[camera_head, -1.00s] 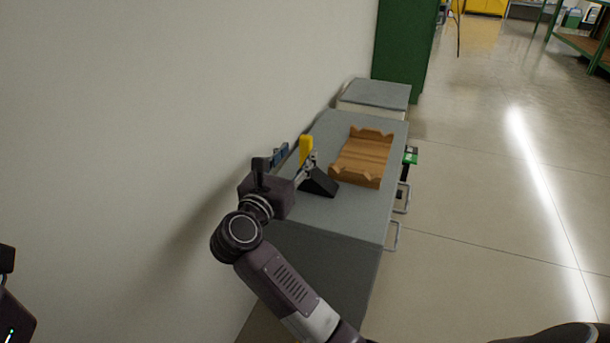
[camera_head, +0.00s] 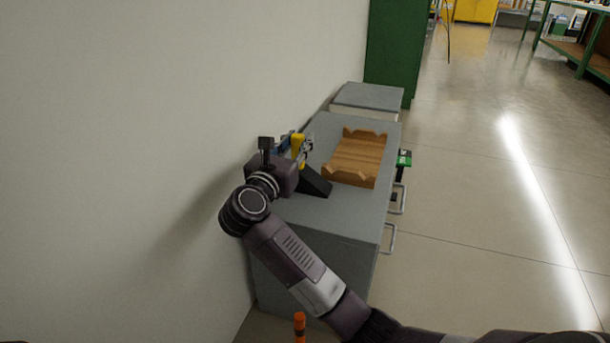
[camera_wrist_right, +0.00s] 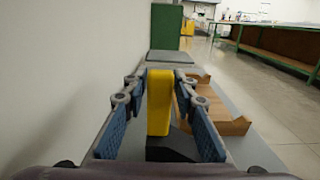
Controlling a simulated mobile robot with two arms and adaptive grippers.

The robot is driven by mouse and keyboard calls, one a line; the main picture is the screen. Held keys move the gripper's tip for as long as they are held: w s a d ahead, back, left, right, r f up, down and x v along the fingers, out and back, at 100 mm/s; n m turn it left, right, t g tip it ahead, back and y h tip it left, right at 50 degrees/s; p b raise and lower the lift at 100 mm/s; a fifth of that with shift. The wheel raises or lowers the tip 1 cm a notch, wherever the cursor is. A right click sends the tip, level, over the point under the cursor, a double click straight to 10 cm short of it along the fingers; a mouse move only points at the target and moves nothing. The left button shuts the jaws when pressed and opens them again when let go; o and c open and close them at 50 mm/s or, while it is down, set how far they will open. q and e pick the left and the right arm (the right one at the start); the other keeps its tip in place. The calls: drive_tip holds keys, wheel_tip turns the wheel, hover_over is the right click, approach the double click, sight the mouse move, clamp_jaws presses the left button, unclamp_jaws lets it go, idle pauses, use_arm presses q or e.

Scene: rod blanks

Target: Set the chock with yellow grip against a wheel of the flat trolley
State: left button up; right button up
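The chock is a black wedge (camera_head: 315,183) with an upright yellow grip (camera_head: 298,147), standing on the grey cabinet top near the wall. My right gripper (camera_head: 297,144) is at the grip. In the right wrist view, its blue-padded fingers (camera_wrist_right: 161,80) are open on both sides of the yellow grip (camera_wrist_right: 159,105), with a gap on each side. The black wedge (camera_wrist_right: 168,148) shows partly below the grip. My left gripper is not in view. I see no flat trolley or wheel.
A wooden cradle (camera_head: 356,160) lies right of the chock on the grey cabinet (camera_head: 350,206). The wall (camera_head: 150,130) is close on the left. A green cabinet (camera_head: 388,50) stands behind. An orange post-like thing (camera_head: 299,328) shows at the bottom. Open floor (camera_head: 480,190) lies to the right.

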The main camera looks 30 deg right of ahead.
clamp_jaws()
drive_tip(key=shift+r, duration=0.15)
